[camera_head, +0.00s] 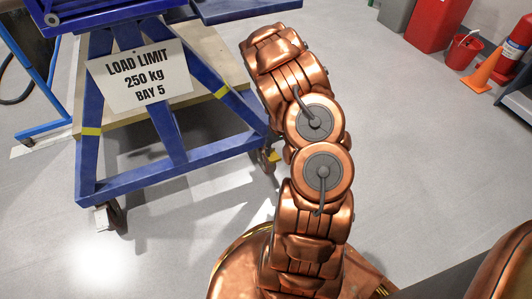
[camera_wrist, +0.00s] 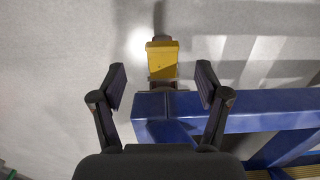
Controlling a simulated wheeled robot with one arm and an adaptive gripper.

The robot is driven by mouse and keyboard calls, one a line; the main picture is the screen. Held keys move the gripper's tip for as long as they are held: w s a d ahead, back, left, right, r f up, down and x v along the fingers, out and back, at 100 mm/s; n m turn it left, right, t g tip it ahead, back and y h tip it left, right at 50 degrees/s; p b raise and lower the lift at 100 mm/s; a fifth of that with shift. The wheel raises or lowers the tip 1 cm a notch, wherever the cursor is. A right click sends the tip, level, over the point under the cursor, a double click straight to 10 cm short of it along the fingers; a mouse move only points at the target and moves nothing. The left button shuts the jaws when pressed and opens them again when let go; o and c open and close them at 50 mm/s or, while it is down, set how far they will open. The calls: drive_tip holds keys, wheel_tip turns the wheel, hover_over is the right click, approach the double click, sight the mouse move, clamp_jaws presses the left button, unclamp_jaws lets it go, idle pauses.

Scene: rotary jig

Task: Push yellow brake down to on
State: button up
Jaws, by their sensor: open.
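The yellow brake (camera_wrist: 162,60) shows in the wrist view as a small block-like pedal just beyond the end of a blue frame beam (camera_wrist: 250,110). A dark wheel part shows behind it. I cannot tell from this angle whether the pedal is up or down. My gripper (camera_wrist: 160,76) is open, with one dark finger to the left of the pedal and one to the right. The gap between them is empty, and no contact with the pedal is visible. In the head view my gripper is hidden by my copper-coloured arm.
The blue trolley (camera_head: 130,190) stands on casters at left, with a load limit sign (camera_head: 140,76). One caster (camera_head: 110,215) shows at its near left corner. A red bucket (camera_head: 463,51) and orange cone (camera_head: 483,72) stand far right. Grey floor (camera_head: 420,150) is clear at right.

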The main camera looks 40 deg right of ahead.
sight(276, 159)
drive_tip(key=shift+w+f, duration=0.25)
drive_tip(key=shift+w, duration=0.05)
drive_tip(key=shift+w+f, duration=0.1)
drive_tip(key=shift+f, duration=0.25)
drive_tip(key=shift+f+b, duration=1.35)
drive_tip(key=shift+f, duration=2.05)
drive_tip(key=shift+c, duration=0.2)
clamp_jaws()
